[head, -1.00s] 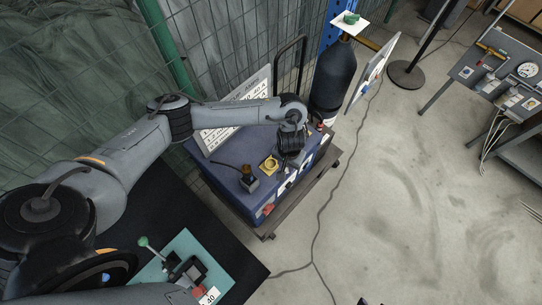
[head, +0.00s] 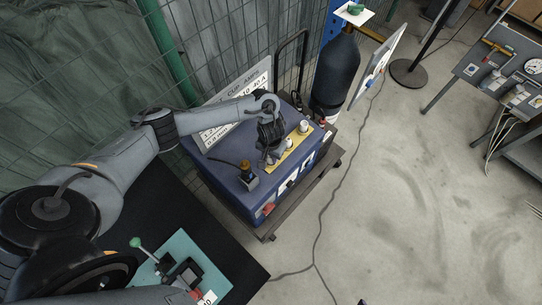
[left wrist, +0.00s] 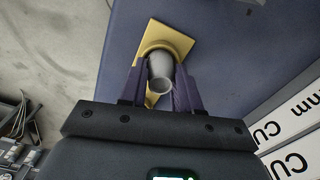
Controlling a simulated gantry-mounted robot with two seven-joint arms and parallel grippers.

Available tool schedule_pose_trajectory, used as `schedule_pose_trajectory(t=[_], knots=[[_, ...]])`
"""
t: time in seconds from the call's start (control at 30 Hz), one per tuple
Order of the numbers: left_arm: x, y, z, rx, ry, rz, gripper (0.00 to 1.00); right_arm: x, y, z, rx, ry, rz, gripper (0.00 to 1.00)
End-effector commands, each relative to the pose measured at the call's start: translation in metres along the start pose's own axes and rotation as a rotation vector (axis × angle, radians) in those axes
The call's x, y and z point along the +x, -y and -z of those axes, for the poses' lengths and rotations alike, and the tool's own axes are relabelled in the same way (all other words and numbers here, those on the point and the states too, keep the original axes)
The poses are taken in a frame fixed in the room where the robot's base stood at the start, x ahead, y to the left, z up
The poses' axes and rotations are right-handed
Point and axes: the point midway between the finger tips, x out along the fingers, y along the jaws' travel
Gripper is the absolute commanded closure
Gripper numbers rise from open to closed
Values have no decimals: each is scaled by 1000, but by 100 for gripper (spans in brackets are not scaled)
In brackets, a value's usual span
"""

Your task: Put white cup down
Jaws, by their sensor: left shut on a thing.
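My left gripper (head: 268,158) is over the blue cabinet top, pointing down. In the left wrist view, its purple fingers (left wrist: 160,85) are shut on a white cup (left wrist: 160,68), which looks grey in the shade. Below the cup is a yellow plate (left wrist: 179,42) with a rounded holder. I cannot tell whether the cup touches it. In the head view, the yellow strip (head: 296,147) runs beside the gripper, with another white cup (head: 303,126) at its far end. The near end is partly hidden by the gripper. My right gripper cannot be made out.
The blue cabinet (head: 225,178) stands on a cart. A white lettered board (head: 228,108) leans along its back. A knob with a black cable (head: 247,177) sits to the gripper's left. A dark gas cylinder (head: 333,75) stands behind right.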

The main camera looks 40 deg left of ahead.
Motion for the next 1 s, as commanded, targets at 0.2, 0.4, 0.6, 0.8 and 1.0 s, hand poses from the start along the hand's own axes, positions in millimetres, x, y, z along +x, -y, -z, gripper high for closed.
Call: schedule_pose_trajectory(t=[0.2, 0.4, 0.6, 0.8, 1.0], knots=[[2, 0, 0, 1, 0, 0, 100, 0, -1, 0, -3, -1, -3, 57], [5, 0, 0, 1, 1, 0, 100, -1, -2, 0, -9, 0, -7, 57], [5, 0, 0, 1, 0, 0, 42, -1, -2, 0, -9, 0, -7, 57], [5, 0, 0, 1, 0, 0, 42, -1, -2, 0, -8, -1, -6, 57], [-3, -1, 1, 1, -2, -2, 42, -2, -1, 1, -4, -1, -4, 57]])
